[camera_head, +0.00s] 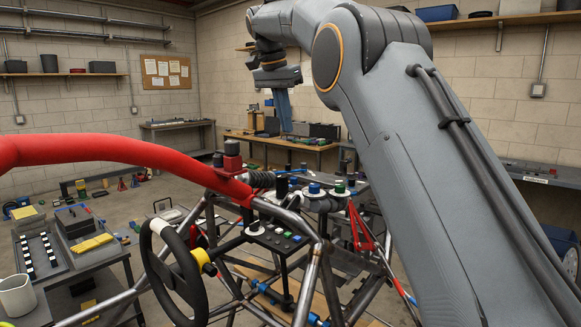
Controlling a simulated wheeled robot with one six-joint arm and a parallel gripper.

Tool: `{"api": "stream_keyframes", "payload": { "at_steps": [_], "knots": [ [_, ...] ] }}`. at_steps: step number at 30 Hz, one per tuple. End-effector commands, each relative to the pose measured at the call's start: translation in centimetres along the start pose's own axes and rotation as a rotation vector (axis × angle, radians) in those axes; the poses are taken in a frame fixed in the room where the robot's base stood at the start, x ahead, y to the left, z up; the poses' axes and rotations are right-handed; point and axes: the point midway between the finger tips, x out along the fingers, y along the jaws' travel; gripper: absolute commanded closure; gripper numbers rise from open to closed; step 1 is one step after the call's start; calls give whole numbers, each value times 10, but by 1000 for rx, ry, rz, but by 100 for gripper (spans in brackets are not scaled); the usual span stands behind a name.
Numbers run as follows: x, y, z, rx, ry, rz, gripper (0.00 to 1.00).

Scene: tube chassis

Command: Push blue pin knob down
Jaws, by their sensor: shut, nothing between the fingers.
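The blue pin knob (314,188) sits on a light round base on top of the tube chassis, near the middle of the view. A green knob (339,187) of similar shape stands just to its right. My gripper (286,125) is shut and empty. It hangs pointing down, above and to the left of the blue knob in the picture, with a clear gap between them. How far the knob is pressed in cannot be told at this size.
A red padded tube (110,150) crosses from the left to the chassis. A steering wheel (175,275) and a button panel (275,236) stand below the knobs. A coil-over shock (262,180) lies left of the blue knob. A cart (85,262) stands at left.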

Motion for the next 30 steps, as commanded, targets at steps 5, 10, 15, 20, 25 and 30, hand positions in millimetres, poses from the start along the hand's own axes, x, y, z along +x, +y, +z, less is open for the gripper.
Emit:
{"api": "stream_keyframes", "payload": {
  "at_steps": [5, 10, 15, 20, 25, 30],
  "knots": [
    [4, 0, 0, -1, 0, 0, 100],
    [26, 1, 0, -2, -2, 3, 100],
    [58, 2, 0, -1, -2, 4, 100],
    [89, 1, 0, -1, -2, 4, 100],
    [115, 1, 6, -3, -2, 3, 100],
    [132, 1, 10, -2, -1, 1, 100]
  ]
}}
